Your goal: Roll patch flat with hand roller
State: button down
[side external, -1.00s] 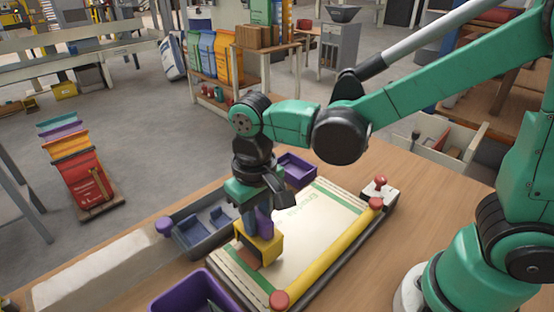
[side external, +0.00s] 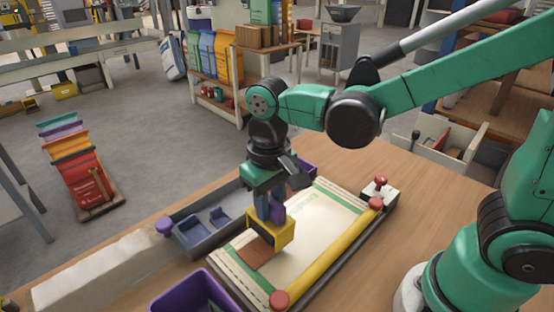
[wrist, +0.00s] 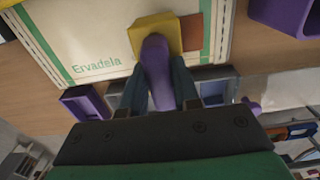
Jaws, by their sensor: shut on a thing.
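My gripper (side external: 269,208) is shut on the purple handle (wrist: 157,62) of the hand roller, with a finger on each side of it. The roller's yellow frame (side external: 270,229) is low over the cream sack (side external: 318,216); its roller surface is hidden, so I cannot tell whether it touches. The brown patch (side external: 256,253) lies on the sack near its front left end, just beside the roller. It also shows partly in the wrist view (wrist: 191,32), at the yellow frame's right edge. The sack has green stripes and printed lettering.
A yellow bar (side external: 335,255) with red ends runs along the sack's near side. A grey tray (side external: 205,235) lies along the far side. A purple bin (side external: 190,292) stands at front left. A red-knobbed block (side external: 380,190) sits at the sack's far right end.

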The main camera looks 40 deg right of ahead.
jog(key=shift+r, duration=2.9)
